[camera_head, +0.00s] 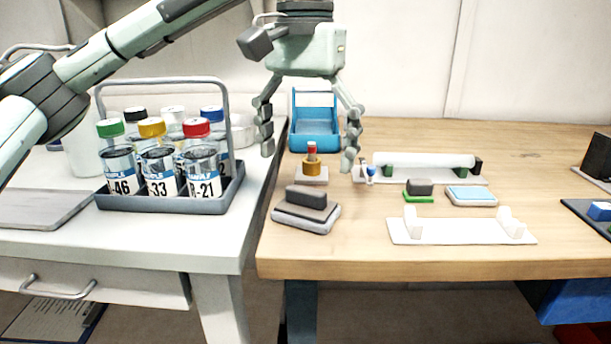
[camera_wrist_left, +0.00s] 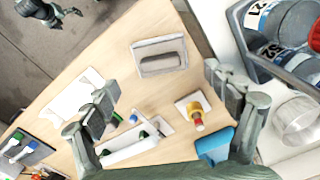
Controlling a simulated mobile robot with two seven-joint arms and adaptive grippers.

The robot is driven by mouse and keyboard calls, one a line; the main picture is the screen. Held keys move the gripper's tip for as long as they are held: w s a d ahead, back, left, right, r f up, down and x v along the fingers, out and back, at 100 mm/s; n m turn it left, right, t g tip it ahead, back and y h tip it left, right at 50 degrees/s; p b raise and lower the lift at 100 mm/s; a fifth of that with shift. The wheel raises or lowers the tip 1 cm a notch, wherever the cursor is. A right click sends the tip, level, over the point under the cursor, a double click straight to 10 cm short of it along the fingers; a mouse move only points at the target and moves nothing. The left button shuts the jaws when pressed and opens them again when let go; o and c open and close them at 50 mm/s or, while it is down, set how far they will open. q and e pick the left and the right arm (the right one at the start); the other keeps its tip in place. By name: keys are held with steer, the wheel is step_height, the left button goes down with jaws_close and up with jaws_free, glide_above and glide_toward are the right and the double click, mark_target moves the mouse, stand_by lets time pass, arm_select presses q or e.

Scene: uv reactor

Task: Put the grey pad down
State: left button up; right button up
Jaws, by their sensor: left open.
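The grey pad (camera_head: 305,211) has a dark raised handle and rests on a lighter base near the left front of the wooden table. It also shows in the left wrist view (camera_wrist_left: 160,66), with nothing gripping it. My left gripper (camera_head: 307,160) is open and empty, its fingers spread wide above and behind the pad. In the left wrist view the same fingers (camera_wrist_left: 165,100) stand apart with the pad beyond them. My right gripper (camera_wrist_left: 52,14) shows small at the top left of the left wrist view; its jaw opening is unclear.
A bottle rack (camera_head: 165,203) stands on the white bench at left. Around the gripper are a brass-coloured piece (camera_head: 311,167), a blue basket (camera_head: 315,130) and a white tube on a stand (camera_head: 423,160). A green pad (camera_head: 418,198) and white holder (camera_head: 458,233) lie to the right.

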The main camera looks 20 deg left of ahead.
mark_target(306, 189)
arm_select(q)
step_height(306, 189, up, 6)
steer(key=shift+f+p, duration=0.1)
steer(key=shift+p, duration=0.45)
arm_select(e)
steer(key=f, duration=0.3)
steer(key=shift+s, duration=0.25)
